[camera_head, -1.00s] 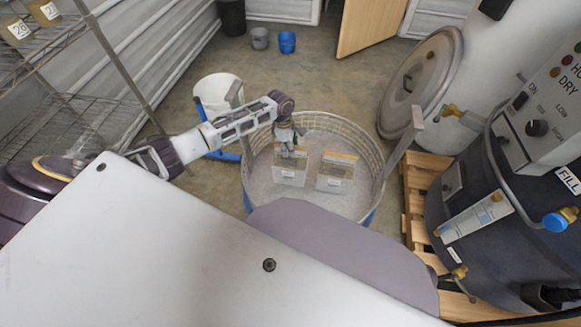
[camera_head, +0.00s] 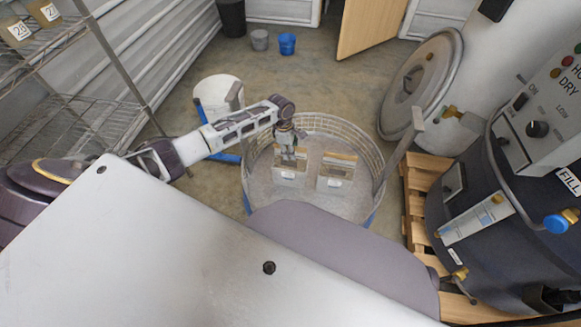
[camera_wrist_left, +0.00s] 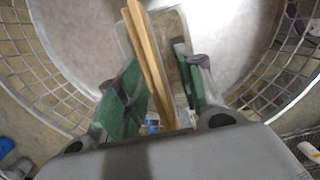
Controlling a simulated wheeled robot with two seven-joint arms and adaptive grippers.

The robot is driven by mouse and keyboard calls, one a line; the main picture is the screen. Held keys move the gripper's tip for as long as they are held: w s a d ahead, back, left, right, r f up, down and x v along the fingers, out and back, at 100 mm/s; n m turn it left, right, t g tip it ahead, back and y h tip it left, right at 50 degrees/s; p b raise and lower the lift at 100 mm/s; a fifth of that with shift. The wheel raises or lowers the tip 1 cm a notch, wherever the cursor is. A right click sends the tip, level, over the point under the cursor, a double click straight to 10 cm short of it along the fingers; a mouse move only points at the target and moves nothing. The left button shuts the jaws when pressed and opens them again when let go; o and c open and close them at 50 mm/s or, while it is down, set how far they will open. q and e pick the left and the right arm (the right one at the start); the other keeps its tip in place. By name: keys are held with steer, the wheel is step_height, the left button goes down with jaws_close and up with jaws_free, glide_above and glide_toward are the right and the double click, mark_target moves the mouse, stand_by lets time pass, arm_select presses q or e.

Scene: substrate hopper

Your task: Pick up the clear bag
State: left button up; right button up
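Two clear bags with tan strips along their tops and white labels stand upright side by side in a round wire-walled hopper basket (camera_head: 355,125). The left clear bag (camera_head: 290,178) is under my left gripper (camera_head: 289,160), and the right one (camera_head: 335,175) stands a little apart. In the wrist view, my left gripper (camera_wrist_left: 160,85) is open. Its green-padded fingers are spread on either side of the tan strip (camera_wrist_left: 150,60) and part of the clear bag (camera_wrist_left: 178,28). Whether a pad touches the bag is unclear. My right gripper is not in view.
A white bucket (camera_head: 217,88) stands behind my left arm, and a wire shelf (camera_head: 75,120) is at left. A round lid (camera_head: 420,80) leans at right, near a dark tank (camera_head: 480,230) on a wooden pallet (camera_head: 415,200).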

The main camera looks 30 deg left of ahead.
arm_select(q)
steer(key=shift+f+p, duration=0.2)
steer(key=shift+p, duration=0.3)
stand_by(0.9)
jaws_close()
stand_by(0.4)
steer(key=shift+w+r, duration=0.1)
